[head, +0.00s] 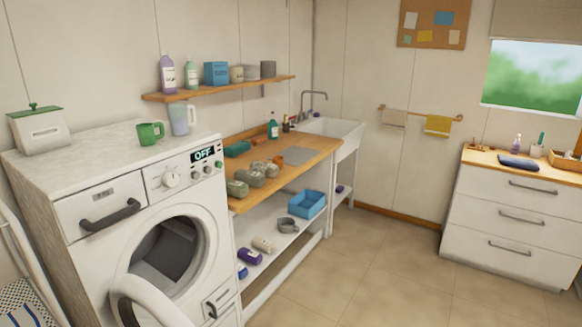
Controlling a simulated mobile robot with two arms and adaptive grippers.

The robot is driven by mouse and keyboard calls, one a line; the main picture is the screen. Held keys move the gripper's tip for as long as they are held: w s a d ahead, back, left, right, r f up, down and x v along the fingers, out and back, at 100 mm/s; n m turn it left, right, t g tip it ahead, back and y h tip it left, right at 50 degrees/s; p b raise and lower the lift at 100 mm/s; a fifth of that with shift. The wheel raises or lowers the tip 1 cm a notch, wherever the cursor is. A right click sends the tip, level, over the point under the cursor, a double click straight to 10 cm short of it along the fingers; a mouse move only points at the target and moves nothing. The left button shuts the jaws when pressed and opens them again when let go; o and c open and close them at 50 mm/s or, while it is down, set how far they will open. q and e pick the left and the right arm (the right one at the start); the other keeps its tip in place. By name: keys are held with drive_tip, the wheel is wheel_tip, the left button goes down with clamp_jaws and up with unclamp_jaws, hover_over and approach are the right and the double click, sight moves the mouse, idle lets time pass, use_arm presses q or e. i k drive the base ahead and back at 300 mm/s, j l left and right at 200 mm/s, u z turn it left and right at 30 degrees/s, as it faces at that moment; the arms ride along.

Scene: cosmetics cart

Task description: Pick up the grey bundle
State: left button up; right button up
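Several small rolled bundles lie together near the front edge of the wooden counter (306,172). One greyish-green bundle (237,188) is closest to the washing machine. A grey bundle (250,180) and another grey bundle (258,167) lie just behind it, close together. I cannot tell which of them the task means. A grey curled item (288,225) also lies on the lower shelf, beside a blue bin. Neither of my grippers is in view.
The washing machine (125,200) stands at the left with its round door open. A green mug (150,133) and a clear jug (181,119) stand on top. The blue bin (307,204) is on the lower shelf. Floor (370,270) is clear before the white drawers (515,217).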

sight(253, 179)
drive_tip(key=i+l+z, duration=0.2)
drive_tip(key=i, duration=0.25)
drive_tip(key=i+l+z, duration=0.15)
drive_tip(key=i+l, duration=0.2)
drive_tip(key=i, duration=0.15)
drive_tip(key=i+l+z, duration=0.2)
drive_tip(key=i, duration=0.25)
